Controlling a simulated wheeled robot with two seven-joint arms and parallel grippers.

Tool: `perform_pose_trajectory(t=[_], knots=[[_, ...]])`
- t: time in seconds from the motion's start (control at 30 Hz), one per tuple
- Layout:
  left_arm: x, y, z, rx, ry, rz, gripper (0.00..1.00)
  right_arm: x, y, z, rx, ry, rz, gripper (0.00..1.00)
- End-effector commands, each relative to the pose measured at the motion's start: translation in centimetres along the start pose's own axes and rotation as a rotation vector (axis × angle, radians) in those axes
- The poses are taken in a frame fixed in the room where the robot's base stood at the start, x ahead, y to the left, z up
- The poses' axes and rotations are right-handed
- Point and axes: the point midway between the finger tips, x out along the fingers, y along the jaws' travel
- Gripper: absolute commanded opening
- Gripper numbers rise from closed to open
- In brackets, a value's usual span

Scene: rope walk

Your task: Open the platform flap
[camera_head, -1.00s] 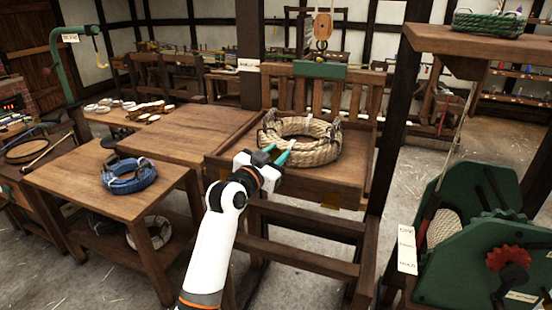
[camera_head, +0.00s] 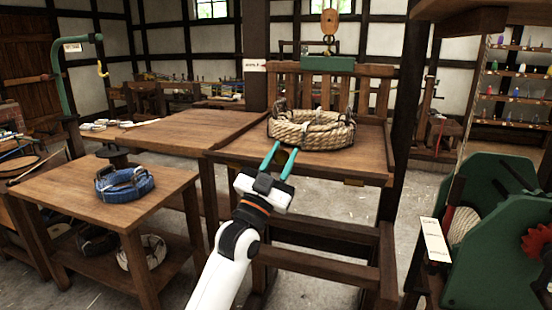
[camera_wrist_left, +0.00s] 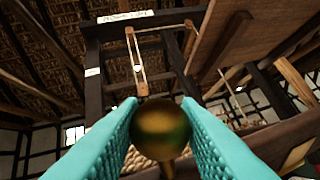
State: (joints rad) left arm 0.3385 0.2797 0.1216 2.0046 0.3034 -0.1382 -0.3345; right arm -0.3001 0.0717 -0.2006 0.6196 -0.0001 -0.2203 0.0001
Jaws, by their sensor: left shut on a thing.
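The wooden platform (camera_head: 345,164) stands in the middle of the head view, with a thick coil of tan rope (camera_head: 312,130) on it. I cannot clearly tell the flap from the platform's boards. My left gripper (camera_head: 280,160) is at the platform's front left edge, its teal fingers pointing up and away. In the left wrist view, the fingers are shut on a round brass knob (camera_wrist_left: 161,130). The knob is hidden in the head view, and I cannot see what it is fixed to. My right gripper is out of view.
A lower wooden table (camera_head: 80,188) at the left bears a blue rope coil (camera_head: 125,183). A wooden pulley block (camera_head: 329,22) hangs over the platform. A green machine (camera_head: 490,230) stands at the right. Grey floor shows between the furniture.

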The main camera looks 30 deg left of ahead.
Motion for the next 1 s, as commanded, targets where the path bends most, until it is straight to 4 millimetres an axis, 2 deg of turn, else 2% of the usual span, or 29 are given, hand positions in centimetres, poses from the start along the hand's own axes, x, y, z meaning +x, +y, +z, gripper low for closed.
perform_pose_trajectory(t=[0.03,0.17,0.3,0.4,0.7,1.0], knots=[[-0.9,-0.5,-0.7,-0.002,0.008,-0.002,0.0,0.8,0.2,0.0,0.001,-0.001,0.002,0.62],[-2.4,-0.9,-1.3,-0.001,0.01,-0.002,0.0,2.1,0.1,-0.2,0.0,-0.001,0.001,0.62],[-3.8,-1.4,-2.1,0.026,-0.115,0.02,0.0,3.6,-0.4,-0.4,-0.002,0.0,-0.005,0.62],[-4.7,-1.6,-2.4,0.024,-0.118,0.022,0.0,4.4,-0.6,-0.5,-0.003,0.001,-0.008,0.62],[-6.3,-2.2,-3.9,0.023,-0.112,0.021,0.0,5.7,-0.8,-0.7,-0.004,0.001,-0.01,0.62],[-7.0,-2.5,-4.6,0.023,-0.11,0.021,0.0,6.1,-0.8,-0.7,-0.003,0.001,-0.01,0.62]])
